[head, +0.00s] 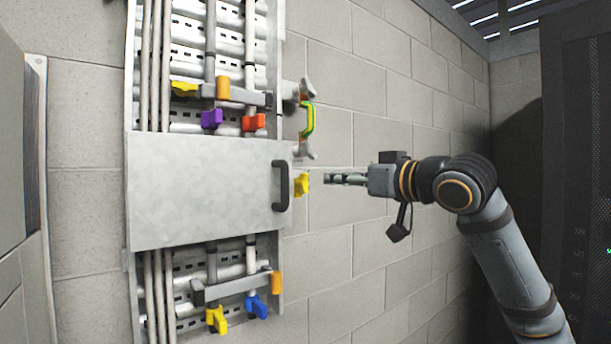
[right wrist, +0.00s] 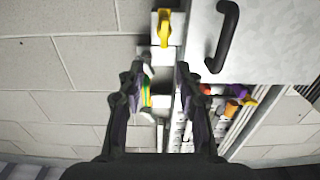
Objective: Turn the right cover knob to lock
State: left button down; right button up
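The right cover knob (head: 302,184) is yellow and sits at the right edge of a flat grey metal cover (head: 200,190) with a black handle (head: 281,186). In the right wrist view the yellow knob (right wrist: 163,26) is at the top, beyond the fingertips. My right gripper (head: 328,179) points left at the knob, with a small gap between them; it is not touching it. In the right wrist view its two fingers (right wrist: 160,75) are spread apart with nothing held. My left gripper is not in view.
Above the cover are purple (head: 211,119) and red (head: 254,122) knobs and a green-yellow handle (head: 308,119) on grey mounts. Below are yellow (head: 216,320) and blue (head: 257,306) knobs. The block wall is bare at the right; a dark cabinet (head: 580,150) stands far right.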

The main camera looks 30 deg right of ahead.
aim_at(308, 176)
jog(key=w+p, duration=0.2)
jog(key=w, duration=0.1)
jog(key=w+a+p, duration=0.1)
jog(key=w+p, duration=0.1)
jog(key=w, duration=0.1)
jog(key=w+p, duration=0.2)
jog(key=w, duration=0.1)
jog(key=shift+w+a+r, duration=0.1)
jog(key=shift+a+r, duration=0.15)
jog(key=shift+a, duration=0.1)
jog(key=shift+w+d+f, duration=0.1)
jog(key=shift+d+f, duration=0.1)
jog(key=shift+d, duration=0.05)
jog(key=shift+a, duration=0.1)
jog(key=shift+c, duration=1.5)
grip_shut()
